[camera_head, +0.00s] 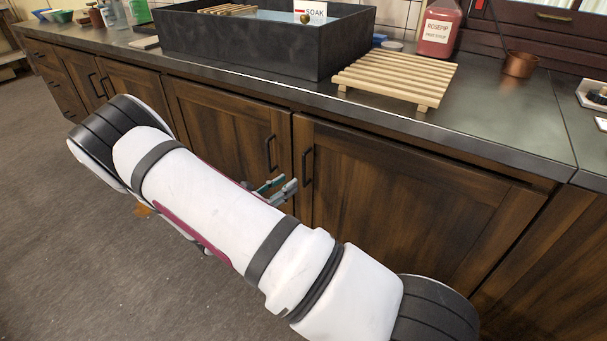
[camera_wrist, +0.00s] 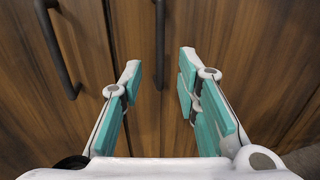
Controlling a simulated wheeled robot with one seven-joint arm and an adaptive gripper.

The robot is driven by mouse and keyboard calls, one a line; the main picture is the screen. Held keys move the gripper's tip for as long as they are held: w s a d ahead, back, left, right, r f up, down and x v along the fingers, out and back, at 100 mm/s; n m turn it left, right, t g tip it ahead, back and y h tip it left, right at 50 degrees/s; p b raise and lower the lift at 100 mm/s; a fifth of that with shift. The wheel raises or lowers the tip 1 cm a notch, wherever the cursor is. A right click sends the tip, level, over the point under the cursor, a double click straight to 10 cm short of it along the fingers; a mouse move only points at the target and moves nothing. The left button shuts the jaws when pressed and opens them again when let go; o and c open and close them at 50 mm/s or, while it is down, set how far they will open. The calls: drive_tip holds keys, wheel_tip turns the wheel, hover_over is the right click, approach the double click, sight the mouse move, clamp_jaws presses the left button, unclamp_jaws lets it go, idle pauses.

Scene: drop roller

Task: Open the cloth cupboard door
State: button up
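Brown wooden cupboard doors line the counter front, and all those in view look shut. No label shows which one is the cloth cupboard. A left door (camera_head: 218,125) and a right door (camera_head: 405,205) meet near the middle, each with a dark upright bar handle, the left handle (camera_head: 270,152) and the right handle (camera_head: 307,167). My gripper (camera_head: 282,187) is in front of the doors by these handles, partly hidden by my arm. In the wrist view, my gripper (camera_wrist: 160,85) is open and empty. One handle (camera_wrist: 160,40) lies ahead between the fingers; another handle (camera_wrist: 60,50) is to the left.
On the dark countertop (camera_head: 500,120) stand a black soak tub (camera_head: 240,50), a slatted wooden rack (camera_head: 395,78), a red rosehip bottle (camera_head: 438,30) and a copper pot (camera_head: 520,63). More doors and drawers (camera_head: 55,80) run left.

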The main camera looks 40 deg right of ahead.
sight(303, 173)
drive_tip(key=d, duration=0.2)
drive_tip(key=d+b, duration=0.1)
drive_tip(key=d, duration=0.2)
drive_tip(key=w+d, duration=0.1)
drive_tip(key=d, duration=0.2)
drive_tip(key=shift+w+d+b, duration=0.1)
drive_tip(key=shift+b, duration=0.2)
clamp_jaws()
